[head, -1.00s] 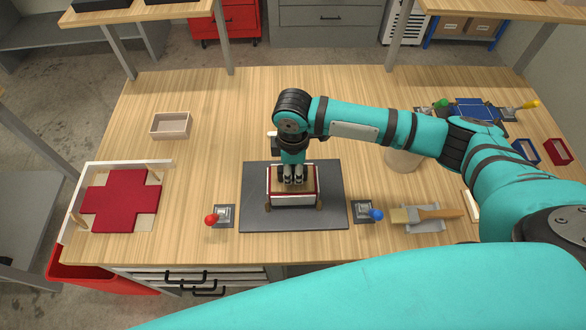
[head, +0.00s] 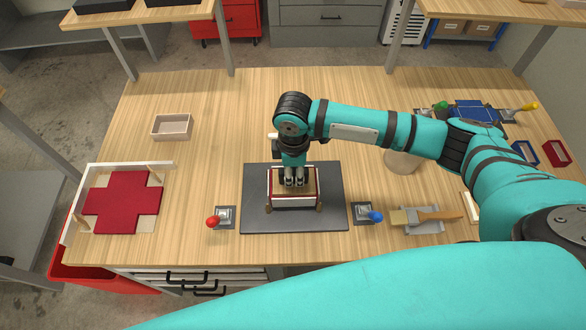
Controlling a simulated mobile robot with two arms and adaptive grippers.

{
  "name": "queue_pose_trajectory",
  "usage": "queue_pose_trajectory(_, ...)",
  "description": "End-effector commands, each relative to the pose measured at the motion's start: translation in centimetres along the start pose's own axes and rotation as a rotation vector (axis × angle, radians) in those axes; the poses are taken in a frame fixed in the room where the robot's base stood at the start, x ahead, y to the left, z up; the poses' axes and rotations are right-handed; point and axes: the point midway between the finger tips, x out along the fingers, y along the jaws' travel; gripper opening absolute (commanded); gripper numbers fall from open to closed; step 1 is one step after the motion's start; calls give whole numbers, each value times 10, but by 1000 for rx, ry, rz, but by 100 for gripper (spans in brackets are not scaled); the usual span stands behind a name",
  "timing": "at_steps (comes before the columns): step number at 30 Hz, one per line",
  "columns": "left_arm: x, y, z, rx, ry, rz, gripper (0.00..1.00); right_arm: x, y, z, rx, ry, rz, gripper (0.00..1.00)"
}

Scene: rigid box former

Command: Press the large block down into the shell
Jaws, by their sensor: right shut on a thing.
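The shell (head: 293,202), a white box with a red edge, stands on the dark grey mat (head: 260,218) in the middle of the bench. The large block (head: 308,187), tan on top, sits inside the shell's opening, with the red edge around it. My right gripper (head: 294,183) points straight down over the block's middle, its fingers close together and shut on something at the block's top. The fingers hide what they grip and part of the block. How deep the block sits is hard to tell. My left gripper is not in view.
A red-handled clamp (head: 213,222) and a blue-handled clamp (head: 374,216) flank the mat. A red cross-shaped sheet (head: 123,202) lies in a white-edged frame at left. An open pale box (head: 172,127) stands at back left. A brush (head: 425,215) lies at right.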

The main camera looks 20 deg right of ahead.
Motion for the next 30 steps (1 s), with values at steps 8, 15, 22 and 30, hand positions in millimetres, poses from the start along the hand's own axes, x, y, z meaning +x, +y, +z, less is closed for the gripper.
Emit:
queue_pose_trajectory(8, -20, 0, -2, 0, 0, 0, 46, -22, 2, -2, 1, 6, 7, 0)
queue_pose_trajectory(15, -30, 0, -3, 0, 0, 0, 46, -36, 3, -2, 1, 7, 9, 0)
queue_pose_trajectory(22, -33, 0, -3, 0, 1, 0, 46, -48, 4, -2, 2, 9, 11, 0)
queue_pose_trajectory(30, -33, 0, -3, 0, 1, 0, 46, -65, 4, -2, 2, 9, 12, 0)
